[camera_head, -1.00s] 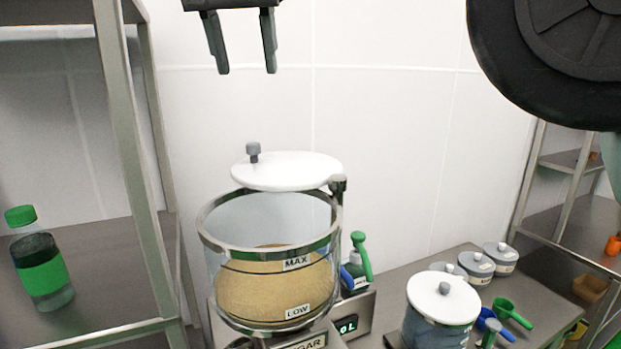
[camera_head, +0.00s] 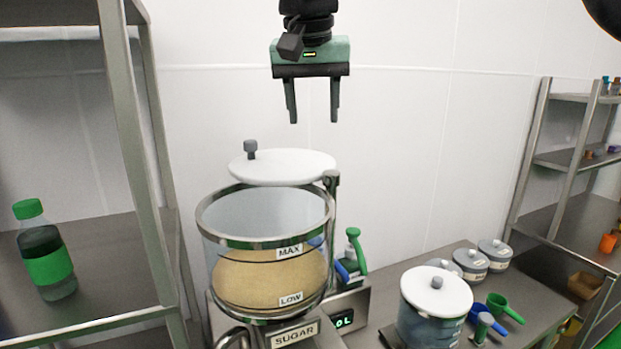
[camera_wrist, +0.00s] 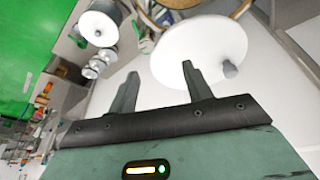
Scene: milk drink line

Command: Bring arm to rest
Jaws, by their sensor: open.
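My gripper (camera_head: 313,112) hangs in the air above the sugar hopper, its two fingers apart, pointing down and with nothing between them. In the wrist view my gripper (camera_wrist: 160,82) also shows open and empty. The clear sugar hopper (camera_head: 266,240) stands below it, with tan sugar between the LOW and MAX marks. Its white lid (camera_head: 283,167) is swung up behind the rim, and it also shows in the wrist view (camera_wrist: 205,48), beyond the fingers.
A steel shelf with a green-capped bottle (camera_head: 45,250) stands at left. A white-lidded container (camera_head: 436,300), small lidded jars (camera_head: 472,264) and green and blue scoops (camera_head: 505,308) are on the right counter. Another shelf (camera_head: 570,160) is at far right. The wall area around my gripper is clear.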

